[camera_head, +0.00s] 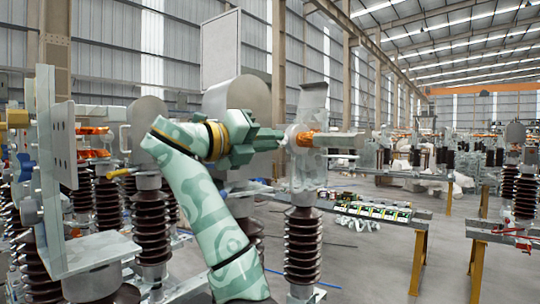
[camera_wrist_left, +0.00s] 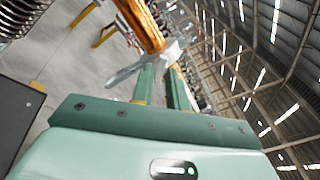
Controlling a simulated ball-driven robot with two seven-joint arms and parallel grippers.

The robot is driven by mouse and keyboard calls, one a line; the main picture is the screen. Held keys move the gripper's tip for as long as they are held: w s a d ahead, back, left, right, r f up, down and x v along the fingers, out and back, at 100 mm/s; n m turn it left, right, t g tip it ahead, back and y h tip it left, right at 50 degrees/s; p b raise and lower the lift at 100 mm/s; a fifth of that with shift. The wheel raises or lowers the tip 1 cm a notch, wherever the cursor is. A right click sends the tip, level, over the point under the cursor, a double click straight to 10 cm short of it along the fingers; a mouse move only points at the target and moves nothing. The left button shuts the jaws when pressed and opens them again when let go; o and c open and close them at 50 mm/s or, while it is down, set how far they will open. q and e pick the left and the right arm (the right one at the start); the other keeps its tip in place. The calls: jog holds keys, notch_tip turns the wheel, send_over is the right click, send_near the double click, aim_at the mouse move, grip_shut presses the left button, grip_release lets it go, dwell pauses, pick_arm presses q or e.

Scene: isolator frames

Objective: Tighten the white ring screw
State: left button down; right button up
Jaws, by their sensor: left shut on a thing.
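My left arm rises from the bottom middle of the head view, and its green gripper (camera_head: 281,138) points right at the isolator's contact head. In the left wrist view the two fingers (camera_wrist_left: 163,78) reach up and are shut on the white ring screw (camera_wrist_left: 176,50). The screw has pale arms that stick out to both sides of the fingers. In the head view the ring screw (camera_head: 291,135) is a small pale shape at the fingertips, partly hidden by them. A copper-coloured rod (camera_wrist_left: 140,22) lies just beyond the screw. My right gripper is not in view.
A brown ribbed insulator (camera_head: 303,245) stands under the contact head. A metal frame with a flat plate (camera_head: 62,145) stands close on the left. A bench (camera_head: 370,210) with parts is behind to the right. The grey floor (camera_head: 350,265) at lower right is clear.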

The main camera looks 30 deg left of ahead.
pick_arm(q)
jog(key=shift+a+m+b, duration=0.1)
jog(key=shift+m+b, duration=4.45)
jog(key=shift+m, duration=8.25)
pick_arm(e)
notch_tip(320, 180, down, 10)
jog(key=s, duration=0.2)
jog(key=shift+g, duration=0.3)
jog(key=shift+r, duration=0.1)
pick_arm(q)
jog(key=c, duration=1.5)
grip_release()
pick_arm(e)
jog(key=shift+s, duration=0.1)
pick_arm(q)
jog(key=v, duration=0.7)
jog(key=shift+s, duration=0.2)
